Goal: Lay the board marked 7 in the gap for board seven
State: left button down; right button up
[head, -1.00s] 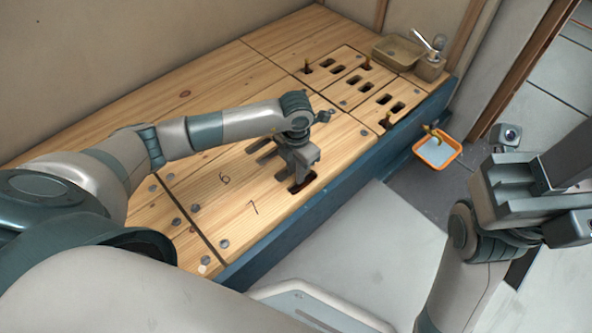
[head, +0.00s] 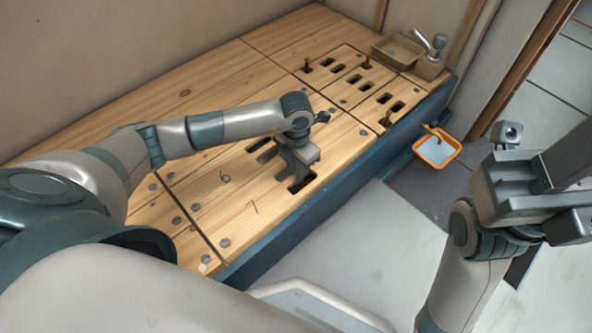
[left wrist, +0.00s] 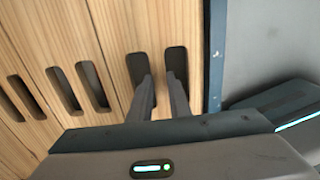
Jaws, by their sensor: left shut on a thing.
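The board marked 7 (head: 232,226) is a long pine plank along the front edge of the deck, beside the board marked 6 (head: 205,193). It lies in the front row and looks about level with its neighbour; I cannot tell if it is fully seated. My left gripper (head: 291,184) is over its slotted end. In the left wrist view the two fingers (left wrist: 159,92) reach into two slots and are shut on the strip of board 7 (left wrist: 158,62) between them. My right gripper (head: 515,185) is out over the floor at the right, its fingertips unclear.
Slotted boards (head: 345,68) with small upright brown pieces lie at the far end. An orange-rimmed tray (head: 437,163) is beyond the blue front side (head: 290,226). The floor in front is clear.

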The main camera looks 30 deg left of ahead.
pick_arm(q)
jog(key=shift+f, duration=0.1)
dwell(0.4)
jog(key=c, duration=1.6)
grip_release()
jog(key=shift+o, duration=0.2)
jog(key=shift+f, duration=0.1)
